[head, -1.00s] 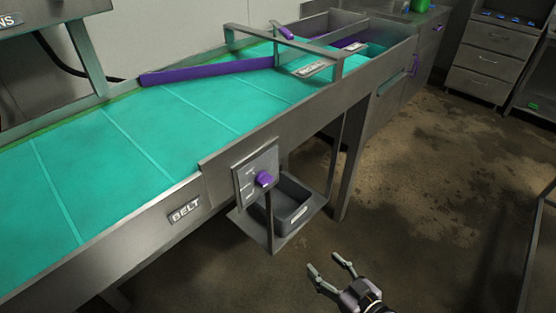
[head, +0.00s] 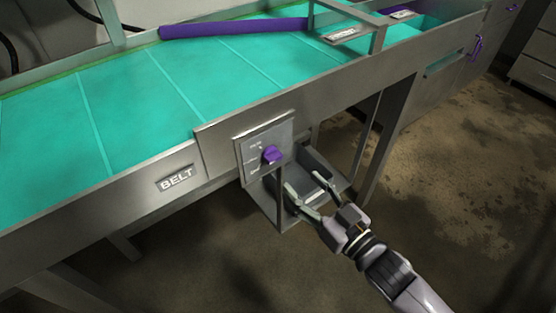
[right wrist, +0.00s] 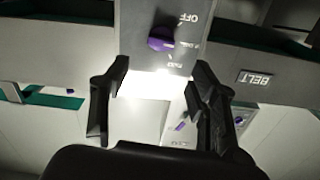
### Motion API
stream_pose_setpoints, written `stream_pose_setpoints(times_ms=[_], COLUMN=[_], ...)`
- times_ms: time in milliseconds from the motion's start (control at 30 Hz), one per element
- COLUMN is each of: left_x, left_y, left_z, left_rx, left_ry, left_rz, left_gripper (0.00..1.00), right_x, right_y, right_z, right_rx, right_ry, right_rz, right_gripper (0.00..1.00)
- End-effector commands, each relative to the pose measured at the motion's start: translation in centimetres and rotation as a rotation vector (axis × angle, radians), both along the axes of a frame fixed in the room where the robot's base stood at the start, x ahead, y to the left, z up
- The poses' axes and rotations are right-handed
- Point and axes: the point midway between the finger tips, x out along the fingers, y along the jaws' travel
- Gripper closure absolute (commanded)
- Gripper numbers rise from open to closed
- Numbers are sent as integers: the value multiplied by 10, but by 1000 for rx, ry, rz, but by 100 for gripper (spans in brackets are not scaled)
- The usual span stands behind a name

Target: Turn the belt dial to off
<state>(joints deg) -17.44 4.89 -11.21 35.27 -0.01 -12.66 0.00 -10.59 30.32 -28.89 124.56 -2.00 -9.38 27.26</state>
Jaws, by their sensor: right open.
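The purple belt dial (head: 273,154) sits on a grey plate (head: 250,143) on the conveyor's front side, right of the BELT label (head: 176,179). In the right wrist view the dial (right wrist: 162,40) is above and beyond my fingertips, and the plate's lettering appears upside down, with OFF (right wrist: 187,19) near the top. I cannot tell for certain which mark the dial points to. My right gripper (head: 302,188) is open and empty, below and right of the dial, not touching it. In the wrist view its fingers (right wrist: 161,68) stand apart. My left gripper is out of view.
A grey bin (head: 322,166) on a small shelf is just behind my right gripper, under the conveyor. The conveyor's teal belt (head: 140,95) and metal side rail run above. A conveyor leg (head: 388,135) stands to the right. The floor at right is clear.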

Motion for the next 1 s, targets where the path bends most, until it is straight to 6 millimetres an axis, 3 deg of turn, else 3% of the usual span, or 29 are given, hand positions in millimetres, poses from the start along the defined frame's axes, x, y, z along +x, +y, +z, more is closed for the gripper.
stream_pose_setpoints(times_ms=[300, 500, 1000], left_x=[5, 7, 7], left_y=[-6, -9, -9], left_z=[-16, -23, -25], left_rx=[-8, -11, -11], left_ry=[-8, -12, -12], left_rz=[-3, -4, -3], left_gripper=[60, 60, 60], right_x=[51, 73, 82], right_y=[37, 53, 60], right_z=[-2, -1, 0], right_rx=[0, 1, -1], right_ry=[-4, -2, 1], right_rz=[0, 0, 0], right_gripper=[45, 45, 48])
